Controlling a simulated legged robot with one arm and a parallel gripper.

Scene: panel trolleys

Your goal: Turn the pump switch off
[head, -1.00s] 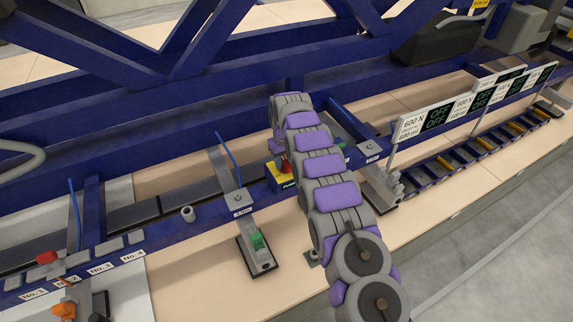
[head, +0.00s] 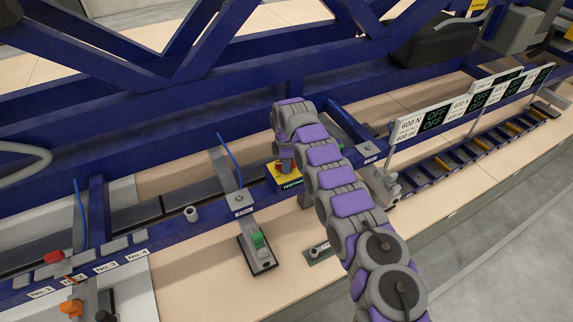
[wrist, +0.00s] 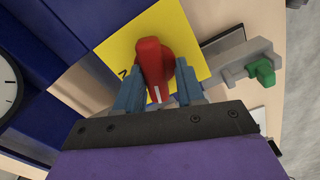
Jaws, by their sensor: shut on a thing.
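The switch is a red knob (wrist: 152,58) on a yellow plate (wrist: 117,45) in the wrist view. A white line marks the knob's end nearest my gripper. My gripper (wrist: 158,80) has one blue finger on each side of the knob and is shut on it. In the head view the yellow plate (head: 291,180) sits on the blue rail, with a dark label on its front that I cannot fully read. There my gripper (head: 285,158) is over the plate and mostly hides the knob.
A red knob (head: 53,257) and an orange one (head: 70,307) are at the far left. White display signs (head: 408,127) reading OFF stand at right. Blue beams run behind the plate.

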